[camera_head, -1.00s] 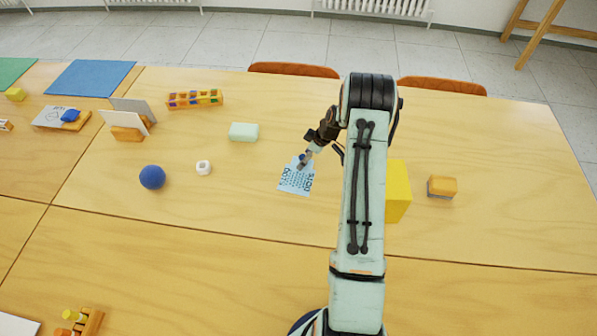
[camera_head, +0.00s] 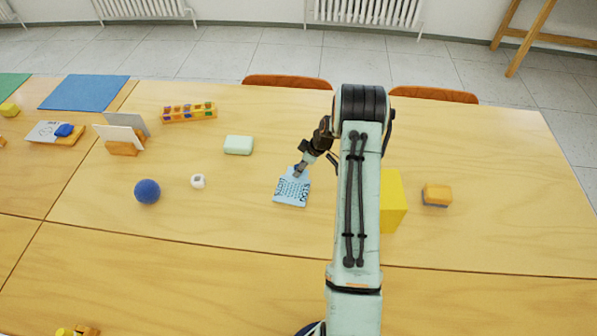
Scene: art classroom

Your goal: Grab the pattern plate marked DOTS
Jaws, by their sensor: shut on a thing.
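The pattern plate marked DOTS (camera_head: 291,190) is a light blue square with dark dots and lettering along its edges. It is at the middle of the table, left of my arm. My gripper (camera_head: 299,172) is at the plate's far edge, shut on it. The fingertips are small in this view and partly hide that edge. I cannot tell whether the plate is clear of the table.
A yellow block (camera_head: 393,202) stands just right of my arm, with an orange and grey block (camera_head: 436,195) beyond it. The table in front of the plate is clear.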

